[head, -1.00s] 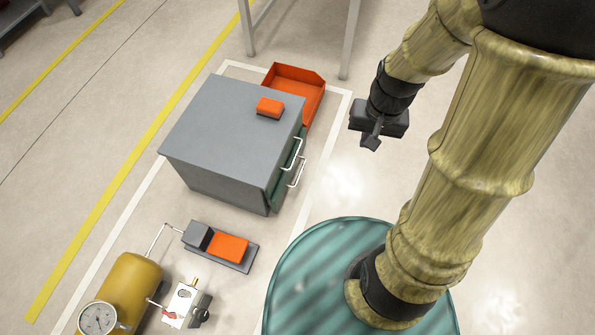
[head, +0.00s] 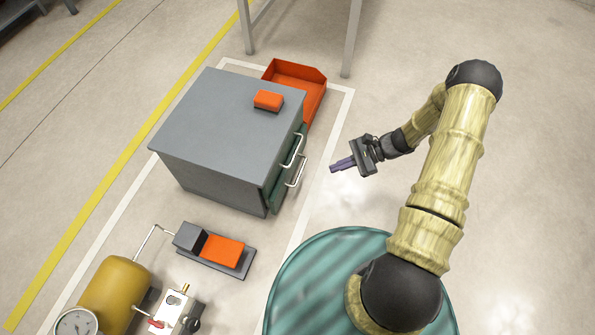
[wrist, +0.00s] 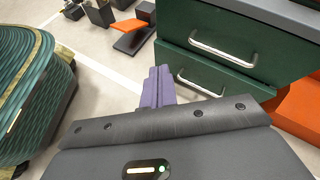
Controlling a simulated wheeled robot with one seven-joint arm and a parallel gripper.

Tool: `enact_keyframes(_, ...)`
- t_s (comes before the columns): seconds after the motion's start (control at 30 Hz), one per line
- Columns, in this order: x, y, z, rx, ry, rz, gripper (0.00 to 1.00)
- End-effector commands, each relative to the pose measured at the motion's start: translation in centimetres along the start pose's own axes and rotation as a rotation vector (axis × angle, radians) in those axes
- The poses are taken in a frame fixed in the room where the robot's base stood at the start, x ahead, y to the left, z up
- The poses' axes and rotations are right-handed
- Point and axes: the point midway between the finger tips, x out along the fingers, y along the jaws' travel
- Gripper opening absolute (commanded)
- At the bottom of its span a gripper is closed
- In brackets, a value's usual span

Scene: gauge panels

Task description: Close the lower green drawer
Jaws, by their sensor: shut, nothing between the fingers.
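A grey cabinet (head: 225,130) with green drawer fronts stands left of my arm in the head view. In the wrist view, the upper green drawer (wrist: 205,25) has a pale bar handle, and the lower green drawer (wrist: 245,90) shows below it with its own bar handle (wrist: 200,84). I cannot tell how far the lower drawer stands out. My gripper (head: 335,166) is shut and empty, to the right of the drawer handles and apart from them. Its purple fingers (wrist: 157,87) point toward the drawer side in the wrist view and hide a little of the scene behind.
An orange block (head: 268,100) lies on the cabinet top. An orange open bin (head: 312,90) stands behind the cabinet. An orange and grey device (head: 220,250) and a yellow tank (head: 115,295) are at the lower left. The floor between gripper and drawers is clear.

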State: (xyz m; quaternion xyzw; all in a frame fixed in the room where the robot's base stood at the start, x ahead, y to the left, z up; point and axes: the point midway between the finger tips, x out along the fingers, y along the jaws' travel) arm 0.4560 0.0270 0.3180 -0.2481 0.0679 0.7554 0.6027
Motion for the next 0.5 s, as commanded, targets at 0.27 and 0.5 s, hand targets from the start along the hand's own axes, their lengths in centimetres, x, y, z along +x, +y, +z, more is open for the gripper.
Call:
enact_keyframes(0.27, 4.0, 0.1, -8.6, 0.214, -0.248, -0.315, 0.00)
enact_keyframes(0.5, 5.5, 0.2, -13.2, 0.324, -0.389, -0.532, 0.00)
